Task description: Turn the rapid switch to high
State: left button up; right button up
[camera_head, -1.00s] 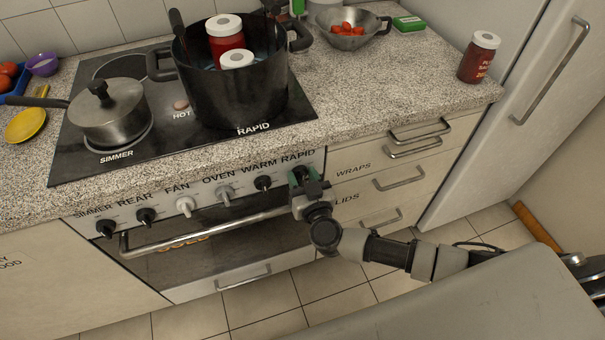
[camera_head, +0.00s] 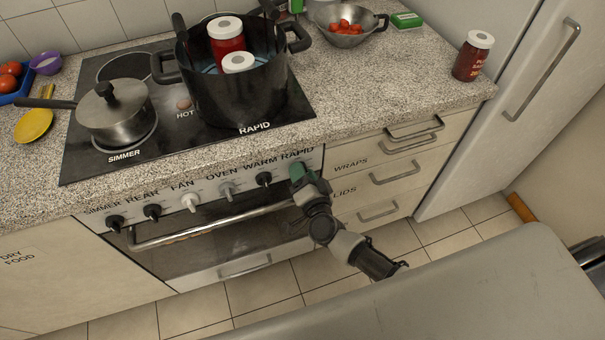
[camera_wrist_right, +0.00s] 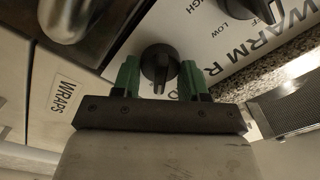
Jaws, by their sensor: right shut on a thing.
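The rapid switch (camera_wrist_right: 159,65) is a round black knob at the right end of the oven's control panel, below the word RAPID. In the right wrist view it sits between the two green fingers of my right gripper (camera_wrist_right: 160,80), which is shut on it. In the head view my right gripper (camera_head: 299,173) covers this knob. I cannot read which setting the knob points to. The warm switch (camera_head: 264,179), a similar black knob, is beside it to the left and free. My left gripper is not in view.
The oven's handle bar (camera_head: 215,228) runs just below the knobs, close to my right gripper. Drawers (camera_head: 397,172) are to the right. A large black pot (camera_head: 237,97) with jars stands on the hob, and a lidded saucepan (camera_head: 118,118) is to its left.

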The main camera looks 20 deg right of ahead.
jog(key=m+b, duration=0.1)
jog(key=m, duration=0.2)
jog(key=m+b, duration=0.1)
jog(key=m, duration=0.2)
jog(key=shift+f+m, duration=0.2)
jog(key=shift+m, duration=0.1)
jog(key=m+b, duration=0.1)
jog(key=m, duration=0.3)
jog(key=shift+b, duration=0.3)
jog(key=shift+m+b, duration=0.4)
jog(key=shift+m, duration=0.8)
jog(key=o, duration=0.9)
jog(key=s, duration=0.5)
jog(key=s+b, duration=0.1)
jog(key=s, duration=0.4)
jog(key=shift+s+d, duration=0.2)
jog(key=shift+s, duration=0.2)
